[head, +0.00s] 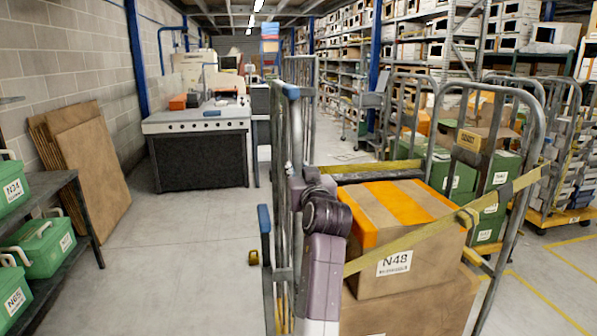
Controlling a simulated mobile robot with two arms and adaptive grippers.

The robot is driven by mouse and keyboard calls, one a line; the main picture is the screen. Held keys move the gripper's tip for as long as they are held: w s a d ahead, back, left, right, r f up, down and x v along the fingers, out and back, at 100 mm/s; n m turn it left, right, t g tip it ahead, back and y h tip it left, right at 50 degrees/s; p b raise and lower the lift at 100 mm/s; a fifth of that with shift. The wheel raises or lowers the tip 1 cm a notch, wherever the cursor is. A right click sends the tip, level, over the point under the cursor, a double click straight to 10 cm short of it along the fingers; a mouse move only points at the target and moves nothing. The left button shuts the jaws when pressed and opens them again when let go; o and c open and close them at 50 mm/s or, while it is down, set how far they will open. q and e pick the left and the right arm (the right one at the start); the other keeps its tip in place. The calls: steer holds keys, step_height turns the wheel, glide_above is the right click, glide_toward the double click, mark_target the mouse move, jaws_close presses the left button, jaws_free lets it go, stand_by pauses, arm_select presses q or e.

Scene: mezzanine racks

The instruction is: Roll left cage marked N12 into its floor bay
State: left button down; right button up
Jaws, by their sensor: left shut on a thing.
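A grey metal roll cage (281,130) stands close in front of me, with a blue cap on its near left post. Inside it are brown boxes; the upper box (385,215) has orange tape and a label reading N48. I see no N12 mark. Yellow straps (415,235) cross the load. My left gripper (297,178) is at the cage's near left upright and shut on it; my own arm partly hides the fingers. My right gripper is not in view. Yellow floor lines (545,300) mark bays at the right.
More loaded cages with green crates (497,170) stand at the right. A workbench (197,130) stands ahead left. Flat cardboard (88,165) leans on the left wall. A low shelf (62,195) holds green boxes at the left.

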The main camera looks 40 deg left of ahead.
arm_select(q)
steer(key=shift+r+t, duration=0.3)
steer(key=shift+r, duration=0.4)
steer(key=c, duration=2)
jaws_free()
steer(key=shift+c, duration=0.2)
steer(key=shift+o, duration=0.4)
steer(key=shift+s+d, duration=0.1)
steer(key=shift+d, duration=0.05)
steer(key=shift+s, duration=0.1)
steer(key=shift+f, duration=0.1)
steer(key=shift+d+f, duration=0.1)
steer(key=shift+f, duration=0.05)
steer(key=shift+s+d, duration=0.1)
steer(key=shift+d, duration=0.05)
steer(key=v, duration=0.7)
